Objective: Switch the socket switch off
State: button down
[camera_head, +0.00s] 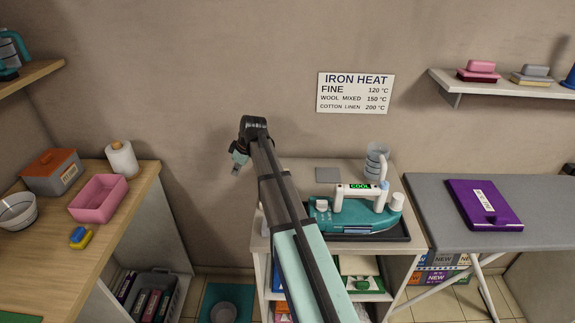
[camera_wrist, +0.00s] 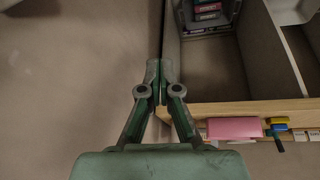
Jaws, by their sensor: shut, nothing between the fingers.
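I cannot make out a socket switch in either view; my arm hides part of the wall and table behind it. My gripper (camera_head: 237,169) hangs in front of the wall, left of the iron table, in the head view. In the wrist view my gripper (camera_wrist: 159,70) has its fingers together, with nothing between them. A teal iron (camera_head: 355,214) with a white handle and a "COOL" display rests on a dark tray on the table (camera_head: 258,243).
A wooden counter (camera_head: 48,236) at left holds a pink bin (camera_head: 98,198), a paper roll (camera_head: 121,158) and a blue-yellow sponge. Its edge (camera_wrist: 250,108) shows in the wrist view. An ironing board (camera_head: 448,232) with a purple folded item (camera_head: 484,204) stands at right. A sign (camera_head: 355,92) hangs above.

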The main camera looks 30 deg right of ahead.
jog(key=s+d+r+n+y+p, duration=0.1)
jog(key=s+d+r, duration=0.5)
jog(key=d+r, duration=0.25)
jog(key=s+d+r+n+y, duration=0.2)
jog(key=s+d+r, duration=0.4)
jog(key=d+r, duration=0.25)
jog(key=shift+g, duration=0.3)
jog(key=p+x, duration=0.1)
jog(key=x, duration=0.2)
jog(key=p+x, duration=0.1)
jog(key=x, duration=0.3)
jog(key=p+x, duration=0.2)
jog(key=x, duration=0.2)
jog(key=shift+s+d+f, duration=0.1)
jog(key=shift+d+f, duration=0.05)
jog(key=shift+d, duration=0.2)
jog(key=shift+s+d+f+p, duration=0.1)
jog(key=shift+d+f+p, duration=0.1)
jog(key=shift+f, duration=0.3)
jog(key=shift+s+d+f+p, duration=0.1)
jog(key=shift+d+f+p, duration=0.05)
jog(key=shift+f, duration=0.3)
jog(key=shift+d+f, duration=0.15)
jog(key=shift+f, duration=0.8)
